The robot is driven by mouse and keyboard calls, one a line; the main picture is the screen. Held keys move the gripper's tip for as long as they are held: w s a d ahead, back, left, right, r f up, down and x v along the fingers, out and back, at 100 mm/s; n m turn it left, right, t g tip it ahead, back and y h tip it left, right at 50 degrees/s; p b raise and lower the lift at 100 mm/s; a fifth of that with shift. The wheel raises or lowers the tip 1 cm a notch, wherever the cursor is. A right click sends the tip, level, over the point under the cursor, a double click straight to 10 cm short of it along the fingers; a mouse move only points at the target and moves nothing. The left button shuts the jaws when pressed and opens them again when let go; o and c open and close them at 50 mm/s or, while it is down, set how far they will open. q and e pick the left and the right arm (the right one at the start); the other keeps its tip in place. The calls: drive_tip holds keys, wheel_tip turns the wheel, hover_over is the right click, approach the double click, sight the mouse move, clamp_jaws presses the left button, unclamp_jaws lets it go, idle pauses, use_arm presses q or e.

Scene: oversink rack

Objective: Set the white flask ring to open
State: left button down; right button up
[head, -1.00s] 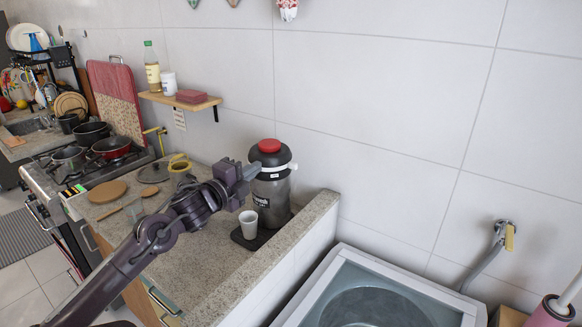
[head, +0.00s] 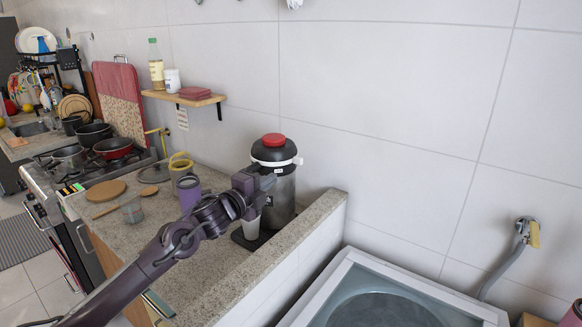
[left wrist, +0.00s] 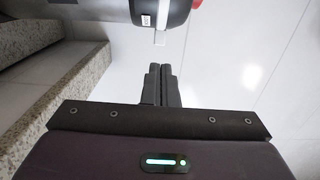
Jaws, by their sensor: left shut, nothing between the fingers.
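The flask (head: 281,190) stands on the counter, with a steel body, a black upper part and a red top (head: 274,140). My left gripper (head: 266,183) is shut and empty, in front of the flask in the head view. Its fingertips (left wrist: 160,72) appear apart from the pale piece. My right gripper is out of view.
A stone ledge (head: 300,235) bounds the counter on the right. A wall shelf (head: 190,100) is above.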

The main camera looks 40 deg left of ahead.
use_arm(q)
drive_tip(key=p, duration=0.2)
approach(300, 163)
drive_tip(key=w, duration=0.1)
drive_tip(key=w+a, duration=0.1)
drive_tip(key=w, duration=0.3)
drive_tip(key=shift+a+r, duration=0.2)
drive_tip(key=shift+a, duration=0.15)
drive_tip(key=shift+w+f, duration=0.2)
drive_tip(key=shift+w, duration=0.6)
drive_tip(key=w+n+y+b, duration=0.2)
drive_tip(key=y, duration=0.1)
drive_tip(key=shift+d+f+g+b, duration=0.15)
drive_tip(key=shift+g+b, duration=0.15)
drive_tip(key=shift+g, duration=0.1)
drive_tip(key=shift+w+n+y, duration=0.3)
drive_tip(key=shift+w+y, duration=0.1)
drive_tip(key=shift+w, duration=0.2)
